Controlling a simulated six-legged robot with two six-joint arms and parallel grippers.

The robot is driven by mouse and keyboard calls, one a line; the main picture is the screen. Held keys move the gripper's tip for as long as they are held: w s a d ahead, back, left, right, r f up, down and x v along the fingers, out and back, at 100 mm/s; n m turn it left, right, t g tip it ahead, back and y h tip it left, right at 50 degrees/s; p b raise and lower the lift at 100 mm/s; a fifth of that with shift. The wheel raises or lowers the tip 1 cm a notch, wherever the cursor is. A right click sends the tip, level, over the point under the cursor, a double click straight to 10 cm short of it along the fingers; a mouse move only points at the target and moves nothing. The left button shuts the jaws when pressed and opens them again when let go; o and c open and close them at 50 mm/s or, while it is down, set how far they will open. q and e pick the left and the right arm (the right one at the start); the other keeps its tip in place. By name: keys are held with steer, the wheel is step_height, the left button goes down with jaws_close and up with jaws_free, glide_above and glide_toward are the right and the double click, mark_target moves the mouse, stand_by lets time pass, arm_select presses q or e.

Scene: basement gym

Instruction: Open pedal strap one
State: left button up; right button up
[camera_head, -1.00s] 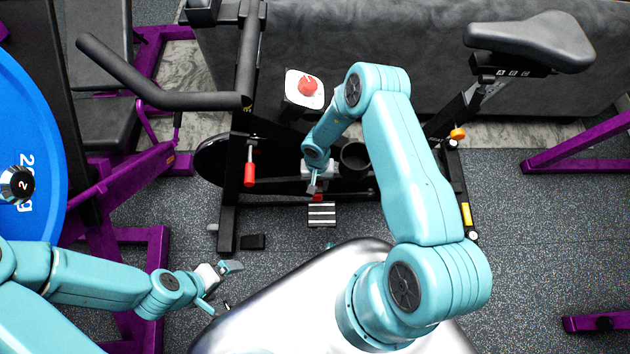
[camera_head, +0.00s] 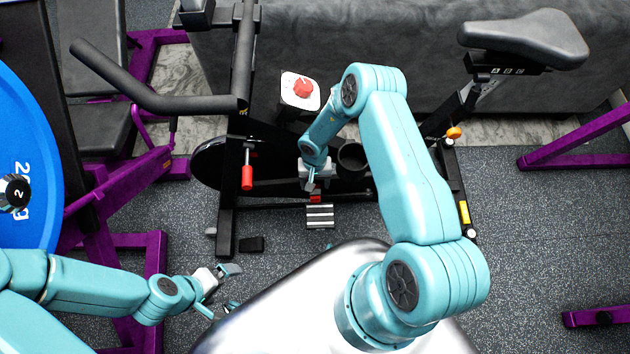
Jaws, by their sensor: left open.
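A striped black-and-white pedal (camera_head: 320,216) sits low at the front of the exercise bike (camera_head: 228,190). A small red piece (camera_head: 316,198) shows at its upper edge; I cannot tell if the strap is open or closed. My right gripper (camera_head: 312,184) points down just above the red piece, and I cannot tell if they touch. Its fingers are small and partly hidden by its own body. My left gripper (camera_head: 223,290) is open and empty at the lower left, well away from the pedal. A small dark block (camera_head: 252,244) lies left of the pedal.
A red-handled lever (camera_head: 247,177) hangs on the bike left of my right gripper. A black cup-like holder (camera_head: 353,158) is close on its right. A red knob on a white plate (camera_head: 302,88) is behind.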

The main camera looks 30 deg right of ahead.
step_height(320, 180, up, 8)
steer(key=p, duration=0.1)
steer(key=shift+w+d+f, duration=0.25)
steer(key=shift+w+d, duration=0.05)
steer(key=shift+w, duration=0.15)
steer(key=shift+s+a, duration=0.1)
stand_by(0.3)
